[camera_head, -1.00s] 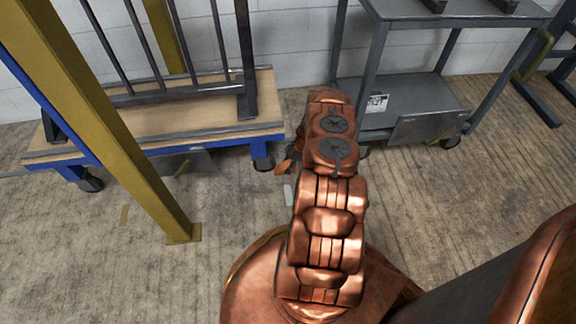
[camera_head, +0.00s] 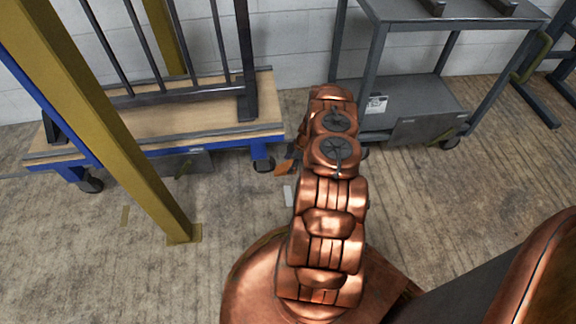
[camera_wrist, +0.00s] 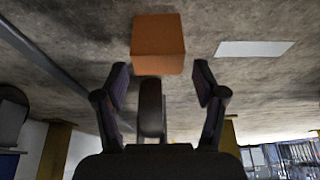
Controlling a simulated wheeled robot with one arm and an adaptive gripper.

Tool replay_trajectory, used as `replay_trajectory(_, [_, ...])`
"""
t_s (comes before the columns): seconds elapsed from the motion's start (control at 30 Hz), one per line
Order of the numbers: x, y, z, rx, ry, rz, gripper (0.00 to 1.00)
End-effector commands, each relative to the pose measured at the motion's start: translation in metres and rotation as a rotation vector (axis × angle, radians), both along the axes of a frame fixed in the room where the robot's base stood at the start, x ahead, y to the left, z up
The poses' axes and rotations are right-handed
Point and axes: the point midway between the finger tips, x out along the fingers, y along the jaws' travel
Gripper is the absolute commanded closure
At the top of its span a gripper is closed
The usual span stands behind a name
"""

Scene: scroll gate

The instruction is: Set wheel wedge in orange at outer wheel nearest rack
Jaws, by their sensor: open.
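The orange wedge (camera_head: 283,168) lies on the floor beside the right caster wheel (camera_head: 263,165) of the blue flatbed cart (camera_head: 205,142). In the wrist view the wedge (camera_wrist: 158,42) is an orange block just beyond my fingertips, roughly centred between them. My gripper (camera_wrist: 161,76) is open with its fingers spread and nothing held. I cannot tell whether a finger touches the wedge. In the head view my copper arm hides most of the gripper. The cart's left wheel (camera_head: 90,184) also shows.
A yellow post (camera_head: 130,150) stands in front of the cart. Black upright bars (camera_head: 180,94) stand on its wooden deck. A grey shelf cart (camera_head: 415,110) is to the right of my arm. A white strip (camera_head: 288,195) lies on the floor. The floor at front left is clear.

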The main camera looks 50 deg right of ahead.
Motion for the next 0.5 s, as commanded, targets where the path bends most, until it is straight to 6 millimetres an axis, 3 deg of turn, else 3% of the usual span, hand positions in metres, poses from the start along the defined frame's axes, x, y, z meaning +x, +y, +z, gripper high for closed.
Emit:
replay_trajectory(0.2, [-0.009, -0.014, 0.044, -0.002, -0.001, -0.002, 0.30])
replay_trajectory(0.5, [-0.020, -0.029, 0.087, -0.003, -0.001, -0.001, 0.30])
